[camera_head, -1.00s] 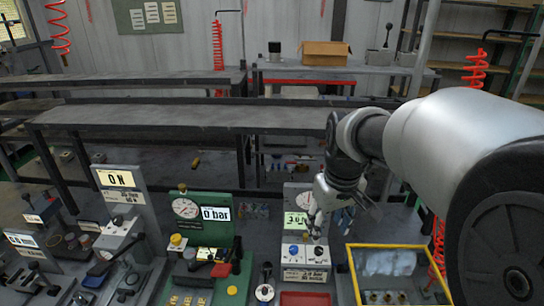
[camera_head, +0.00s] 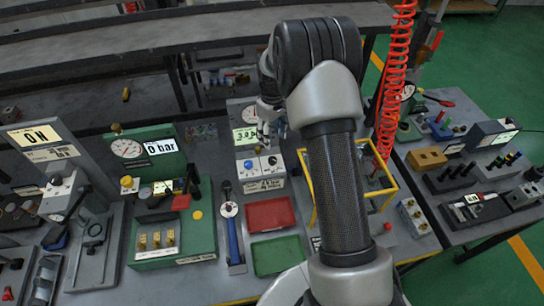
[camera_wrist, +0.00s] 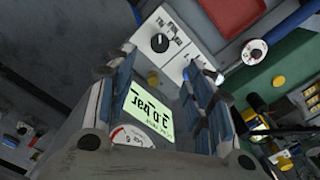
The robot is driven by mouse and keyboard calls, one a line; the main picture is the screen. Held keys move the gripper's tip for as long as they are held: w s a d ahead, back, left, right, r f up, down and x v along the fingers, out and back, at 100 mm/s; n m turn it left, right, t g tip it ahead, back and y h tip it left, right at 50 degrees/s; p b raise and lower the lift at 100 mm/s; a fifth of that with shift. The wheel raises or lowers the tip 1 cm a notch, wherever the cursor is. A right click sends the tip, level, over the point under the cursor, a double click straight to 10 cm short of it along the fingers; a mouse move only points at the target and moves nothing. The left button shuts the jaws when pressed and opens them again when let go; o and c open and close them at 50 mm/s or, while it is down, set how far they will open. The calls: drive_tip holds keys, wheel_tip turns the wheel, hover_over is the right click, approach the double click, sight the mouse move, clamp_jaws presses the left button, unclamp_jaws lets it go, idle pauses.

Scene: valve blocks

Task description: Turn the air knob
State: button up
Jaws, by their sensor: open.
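A small grey valve block (camera_head: 262,183) stands near the middle of the bench. It has a dark-pointer knob (camera_head: 272,160) and a blue knob (camera_head: 248,165) on its white top. Its lit green display (camera_wrist: 150,108) reads about 3.0 bar, with a round gauge (camera_wrist: 128,137) beside it. I cannot read which knob is labelled air. My gripper (camera_wrist: 155,68) is open and empty, with its fingers either side of the display in the wrist view. The black knob (camera_wrist: 160,43) shows beyond the fingertips, apart from them. The right finger partly hides the blue knob's area.
A yellow frame (camera_head: 308,190) stands right of the block. Red (camera_head: 270,214) and green (camera_head: 277,256) trays lie in front. A green panel block (camera_head: 170,225) reading 0 bar and a blue-handled tool (camera_head: 233,240) are to the left. A red coiled hose (camera_head: 390,80) hangs at right.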

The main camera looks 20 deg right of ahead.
sight(272, 159)
wheel_tip(272, 159, down, 12)
drive_tip(key=shift+r+b, duration=0.2)
drive_tip(key=shift+b, duration=0.5)
drive_tip(key=shift+c, duration=0.3)
drive_tip(key=c, duration=1)
drive_tip(key=shift+m, duration=0.6)
drive_tip(key=m+b, duration=0.1)
drive_tip(key=m, duration=0.2)
drive_tip(key=shift+m, duration=0.3)
drive_tip(key=shift+w+m+b, duration=0.1)
drive_tip(key=shift+m+b, duration=0.2)
drive_tip(key=shift+m, duration=1.6)
